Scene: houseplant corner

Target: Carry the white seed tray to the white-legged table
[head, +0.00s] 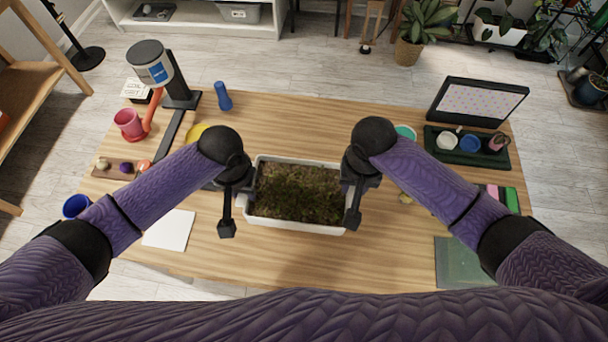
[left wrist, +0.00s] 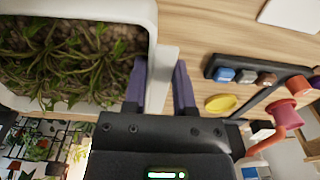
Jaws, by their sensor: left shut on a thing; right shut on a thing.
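The white seed tray (head: 296,227), filled with soil and green seedlings, is between my two grippers over the wooden tabletop. My left gripper (head: 236,202) is shut on the tray's left end. The left wrist view shows the white tray handle (left wrist: 161,82) between that gripper's fingers. My right gripper (head: 350,202) is shut on the tray's right end. The tray looks roughly level; I cannot tell for sure whether its base is clear of the tabletop. No white-legged table can be made out.
The wooden table (head: 300,120) carries a red watering can (head: 130,124), a blue cup (head: 76,206), a white sheet (head: 169,230), a dark green tray with pots (head: 466,158), a framed panel (head: 478,101) and a green mat (head: 462,262). A potted plant (head: 410,52) stands on the floor behind.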

